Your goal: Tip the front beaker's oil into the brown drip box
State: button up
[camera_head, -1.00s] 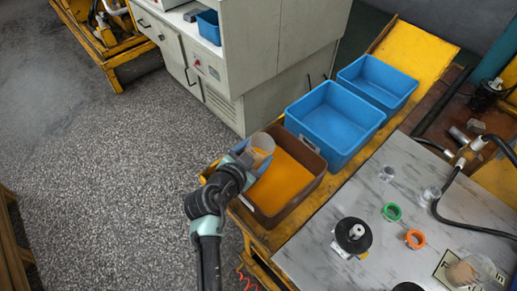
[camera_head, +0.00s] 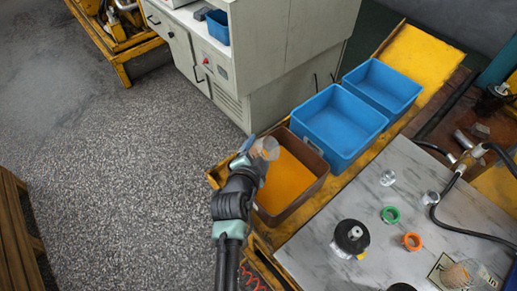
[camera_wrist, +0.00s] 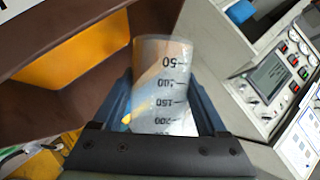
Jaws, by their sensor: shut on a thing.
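My gripper (camera_head: 256,152) is shut on a clear beaker (camera_head: 267,147), above the back left part of the brown drip box (camera_head: 312,157). The beaker looks tilted and mostly clear, with a faint orange tint. In the wrist view, the blue fingers of my gripper (camera_wrist: 163,112) clasp the graduated beaker (camera_wrist: 160,65) from both sides, with a small yellow patch low on its left. The brown box (camera_wrist: 120,85) shows at left there. Yellow-orange oil (camera_head: 287,182) covers the box's floor. My arm hides the box's left side.
Two blue bins (camera_head: 338,123) (camera_head: 382,85) stand behind the brown box. A pale cabinet (camera_head: 275,60) stands behind.

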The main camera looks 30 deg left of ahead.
aim_at(261, 153)
jog(key=shift+r+m+y+p, duration=0.45)
jog(key=shift+m+y+p, duration=0.15)
jog(key=shift+y+p, duration=0.15)
jog(key=shift+r+m+y+b, duration=0.2)
jog(key=shift+m+y+b, duration=0.35)
jog(key=shift+m, duration=0.25)
jog(key=shift+d+r+m+y+b, duration=0.1)
jog(key=shift+r+m+y+b, duration=0.1)
jog(key=shift+m+y+b, duration=0.2)
jog(key=shift+r, duration=0.1)
jog(key=shift+w+d+r+m+y+b, duration=0.1)
jog(key=shift+d+r+m+y+b, duration=0.3)
jog(key=shift+m+b, duration=0.55)
jog(key=shift+d+r+m+y+b, duration=0.15)
jog(key=shift+r+m+y+b, duration=0.5)
jog(key=shift+b, duration=0.6)
jog(key=shift+f, duration=0.1)
dwell(1.0)
jog(key=shift+a+n+p, duration=0.2)
jog(key=shift+n+p, duration=0.3)
jog(key=shift+p, duration=0.6)
jog(key=shift+f+n+h+p, duration=0.3)
jog(key=shift+f+h+p, duration=0.2)
jog(key=shift+p, duration=0.1)
jog(key=shift+a+r+p, duration=0.1)
jog(key=shift+a+p, duration=0.05)
jog(key=shift+p, duration=0.4)
